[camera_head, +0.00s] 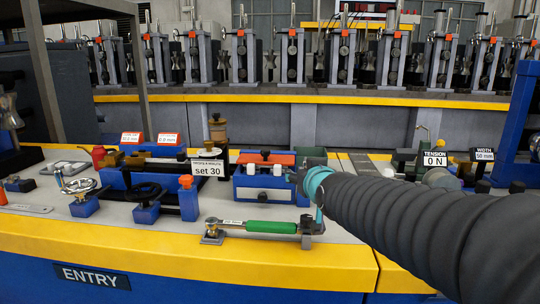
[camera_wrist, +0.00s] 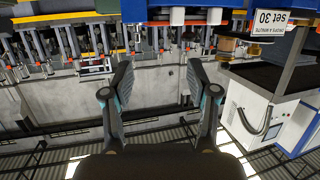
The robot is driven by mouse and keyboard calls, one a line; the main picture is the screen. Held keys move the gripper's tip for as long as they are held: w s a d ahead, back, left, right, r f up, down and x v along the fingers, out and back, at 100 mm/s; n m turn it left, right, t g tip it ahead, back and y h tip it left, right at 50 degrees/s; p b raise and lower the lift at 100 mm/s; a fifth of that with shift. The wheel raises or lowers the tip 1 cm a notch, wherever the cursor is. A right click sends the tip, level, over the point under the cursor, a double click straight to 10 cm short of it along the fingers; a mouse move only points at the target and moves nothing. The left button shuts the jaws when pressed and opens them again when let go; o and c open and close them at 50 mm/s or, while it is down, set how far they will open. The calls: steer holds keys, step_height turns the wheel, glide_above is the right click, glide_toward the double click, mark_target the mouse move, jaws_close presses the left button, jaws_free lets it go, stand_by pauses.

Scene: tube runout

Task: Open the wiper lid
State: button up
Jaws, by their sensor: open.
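A blue box with an orange lid (camera_head: 266,158) stands on the bench in the middle of the head view; it looks like the wiper. The fingertips are mostly hidden there.
A green-handled bar (camera_head: 270,227) lies in front of the box. A "set 30" sign (camera_head: 208,168) stands left of it, beside a blue post with an orange cap (camera_head: 187,198). A "TENSION 0 N" display (camera_head: 434,159) is at the right. The yellow bench edge (camera_head: 190,252) runs along the front.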

steer(key=t+y, duration=0.1)
steer(key=t, duration=0.1)
glide_toward(267, 153)
step_height(267, 153, up, 2)
steer(key=s+d, duration=0.1)
steer(key=d, duration=0.2)
steer(key=shift+n+t+y, duration=0.3)
steer(key=shift+y, duration=0.1)
steer(key=shift+w+a+f, duration=0.45)
steer(key=shift+w+a, duration=0.6)
steer(key=shift+w, duration=0.95)
steer(key=shift+w+a+f, duration=0.4)
steer(key=shift+w+a, duration=0.6)
steer(key=shift+w, duration=1.05)
steer(key=shift+w+a+f, duration=0.45)
steer(key=shift+w+a, duration=0.6)
steer(key=shift+w, duration=0.95)
jaws_close()
